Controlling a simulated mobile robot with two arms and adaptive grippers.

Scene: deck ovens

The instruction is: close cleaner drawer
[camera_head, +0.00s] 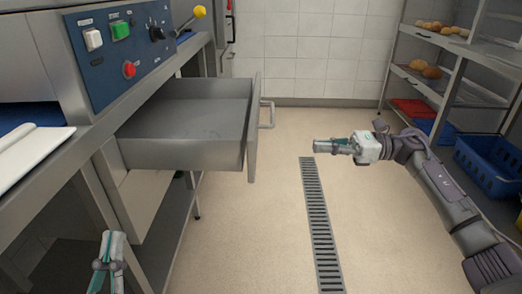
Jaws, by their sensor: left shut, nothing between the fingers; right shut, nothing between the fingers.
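The metal drawer (190,140) under the machine on the left stands pulled out to the right. Its front panel (254,130) faces right and carries a bar handle (268,114). The inside of the drawer looks empty. My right gripper (318,146) is shut and empty, to the right of the handle and apart from it, above the floor. My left gripper (112,240) is shut and empty, low at the bottom left, below the drawer and in front of the metal frame.
A rack (466,46) with bread and a blue crate (488,165) stand at the right. The floor between is clear, with a drain grate (318,220).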

